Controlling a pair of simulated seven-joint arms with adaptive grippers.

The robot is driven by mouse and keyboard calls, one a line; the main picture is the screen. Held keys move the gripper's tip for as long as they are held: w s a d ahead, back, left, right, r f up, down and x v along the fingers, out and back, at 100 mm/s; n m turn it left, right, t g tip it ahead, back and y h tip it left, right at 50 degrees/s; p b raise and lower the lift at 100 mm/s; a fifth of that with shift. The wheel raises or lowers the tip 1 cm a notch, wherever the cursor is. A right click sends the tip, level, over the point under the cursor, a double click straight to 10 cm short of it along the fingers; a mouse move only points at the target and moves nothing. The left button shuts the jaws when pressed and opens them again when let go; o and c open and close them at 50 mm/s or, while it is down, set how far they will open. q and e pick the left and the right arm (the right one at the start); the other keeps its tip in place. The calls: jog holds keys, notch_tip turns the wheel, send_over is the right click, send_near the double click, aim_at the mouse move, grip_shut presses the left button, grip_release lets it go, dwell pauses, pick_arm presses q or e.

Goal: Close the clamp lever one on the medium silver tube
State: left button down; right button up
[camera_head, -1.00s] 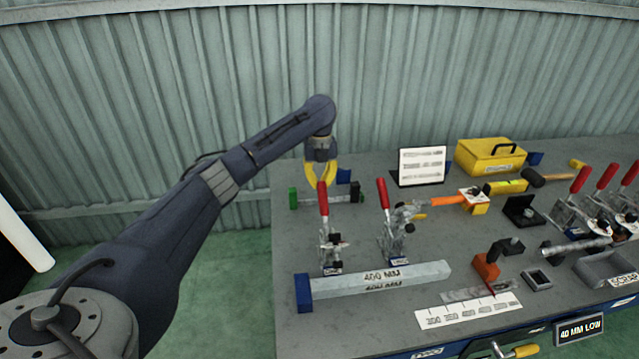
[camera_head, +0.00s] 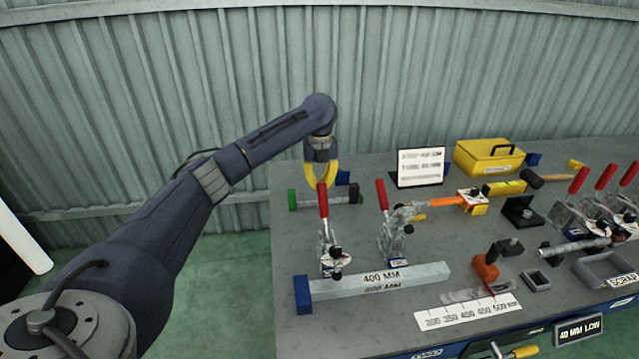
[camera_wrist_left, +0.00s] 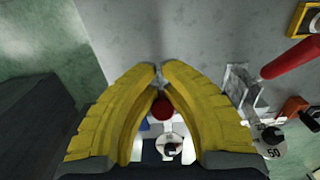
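The medium silver tube (camera_head: 430,273), marked 400 MM, lies on the bench with a blue block (camera_head: 302,294) at its left end. Behind its left part stands a toggle clamp (camera_head: 330,255) with a red lever (camera_head: 323,200) pointing up. Its dark-tipped arm reaches over the tube; contact cannot be told. My left gripper (camera_head: 320,186) is just behind the lever's top. In the left wrist view, the yellow fingertips (camera_wrist_left: 161,70) nearly meet, and the red lever end (camera_wrist_left: 162,108) shows between the fingers. A firm hold is not visible. My right gripper is out of view.
A second red-levered clamp (camera_head: 388,225) stands close to the right. A printed ruler (camera_head: 468,311) lies in front. More clamps (camera_head: 590,205) and a grey scrap tray (camera_head: 610,268) are at the right.

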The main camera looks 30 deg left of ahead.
aim_at(322, 187)
pick_arm(q)
jog(key=shift+s+d+r, duration=0.45)
jog(key=shift+s+r, duration=0.05)
jog(key=shift+s, duration=0.05)
jog(key=shift+s+d, duration=0.1)
jog(key=shift+s+d+r, duration=0.3)
jog(key=shift+s+d, duration=0.15)
jog(key=shift+s, duration=0.05)
jog(key=shift+s+d+r, duration=0.3)
jog(key=shift+s+d, duration=0.1)
jog(key=shift+s, duration=0.1)
jog(key=shift+s+d+r, duration=0.1)
jog(key=shift+s+d, duration=0.1)
dwell(0.3)
jog(key=shift+s+d+r, duration=0.15)
jog(key=shift+s+d, duration=0.65)
jog(key=shift+s, duration=0.1)
notch_tip(322, 187, up, 8)
dwell(0.5)
dwell(0.3)
